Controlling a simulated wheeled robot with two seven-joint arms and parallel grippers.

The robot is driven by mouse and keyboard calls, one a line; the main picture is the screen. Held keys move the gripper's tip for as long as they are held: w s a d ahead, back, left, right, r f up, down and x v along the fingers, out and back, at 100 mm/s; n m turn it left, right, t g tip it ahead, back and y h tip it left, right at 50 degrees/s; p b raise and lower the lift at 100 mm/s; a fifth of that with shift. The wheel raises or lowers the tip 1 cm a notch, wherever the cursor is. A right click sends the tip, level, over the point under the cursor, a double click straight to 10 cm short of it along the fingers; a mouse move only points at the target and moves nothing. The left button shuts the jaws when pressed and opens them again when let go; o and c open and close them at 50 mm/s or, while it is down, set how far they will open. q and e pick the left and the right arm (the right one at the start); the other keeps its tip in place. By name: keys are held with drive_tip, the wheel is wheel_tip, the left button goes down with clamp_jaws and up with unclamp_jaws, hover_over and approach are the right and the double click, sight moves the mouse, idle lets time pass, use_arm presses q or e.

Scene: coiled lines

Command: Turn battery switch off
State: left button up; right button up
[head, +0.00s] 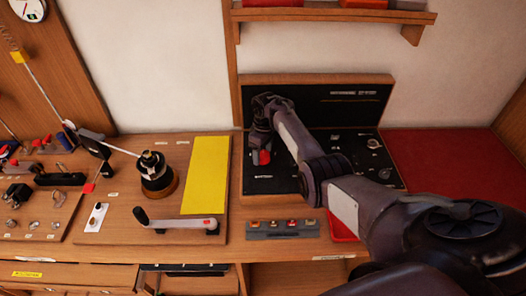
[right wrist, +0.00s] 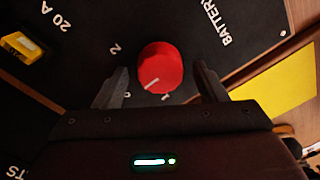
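The battery switch is a round red knob (right wrist: 160,67) on a black panel (right wrist: 270,25) lettered "BATTERY". A short white line on the knob points down-left in the right wrist view, between the marks 0 and 1. A mark 2 shows at its upper left. My right gripper (right wrist: 159,80) is open, with one finger on each side of the knob and gaps visible between. In the head view my right gripper (head: 261,144) is over the left part of the panel, and the red knob (head: 264,157) shows just below it. My left gripper is not in view.
A yellow block (right wrist: 25,46) is by the "20 A" label on the panel. In the head view, a yellow sheet (head: 206,175), a winch (head: 157,175) and a crank handle (head: 180,223) lie left of the panel. A shelf (head: 335,15) hangs above it.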

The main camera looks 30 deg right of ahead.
sight(264, 153)
drive_tip(key=shift+w+d+r+b, duration=0.1)
drive_tip(key=shift+r+b, duration=0.1)
drive_tip(key=shift+r, duration=1.75)
drive_tip(key=shift+d+r+b, duration=0.1)
drive_tip(key=shift+r+b, duration=0.05)
drive_tip(key=shift+r, duration=1.8)
